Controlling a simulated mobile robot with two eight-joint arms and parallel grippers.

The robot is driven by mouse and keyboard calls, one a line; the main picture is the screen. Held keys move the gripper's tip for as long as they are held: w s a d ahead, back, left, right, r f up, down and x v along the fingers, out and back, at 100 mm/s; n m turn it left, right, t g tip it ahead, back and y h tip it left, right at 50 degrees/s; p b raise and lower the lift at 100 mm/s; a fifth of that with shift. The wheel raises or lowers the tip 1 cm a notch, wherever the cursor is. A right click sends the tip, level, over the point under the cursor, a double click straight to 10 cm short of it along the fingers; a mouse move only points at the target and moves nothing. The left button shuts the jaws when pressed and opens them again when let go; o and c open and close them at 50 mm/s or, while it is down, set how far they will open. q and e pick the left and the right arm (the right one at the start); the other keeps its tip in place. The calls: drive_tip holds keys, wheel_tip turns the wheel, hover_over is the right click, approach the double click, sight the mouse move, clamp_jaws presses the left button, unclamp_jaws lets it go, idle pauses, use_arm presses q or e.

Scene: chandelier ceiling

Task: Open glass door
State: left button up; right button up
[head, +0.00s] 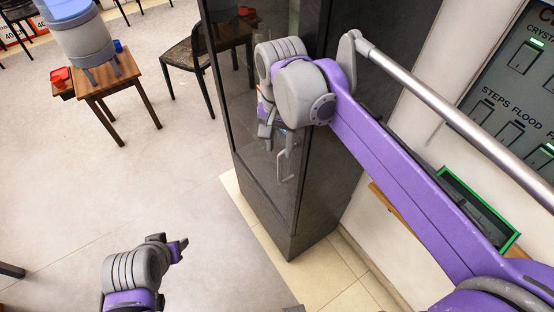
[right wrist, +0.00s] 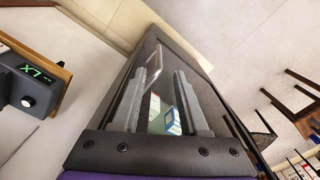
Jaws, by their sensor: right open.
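A tall dark cabinet with a glass door (head: 243,98) stands in the middle of the head view. The door looks shut. Its metal handle (head: 284,166) is on the glass, low in the head view, and the handle also shows in the right wrist view (right wrist: 154,66). My right gripper (head: 268,136) is open and close in front of the glass, just above the handle in the head view. In the right wrist view my open fingers (right wrist: 165,103) point at the door, with the handle near the left fingertip. My left gripper (head: 178,248) is low, away from the cabinet.
A small wooden table (head: 110,85) with a water dispenser (head: 77,35) stands at upper left. A chair (head: 188,60) is left of the cabinet. A wall with a panel (head: 515,85) is on the right.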

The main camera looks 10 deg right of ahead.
sight(280, 169)
drive_tip(key=f, duration=0.9)
drive_tip(key=shift+s+f, duration=0.2)
drive_tip(key=shift+f, duration=0.2)
clamp_jaws()
drive_tip(key=shift+w+r, duration=0.1)
drive_tip(key=shift+r, duration=0.05)
idle(0.7)
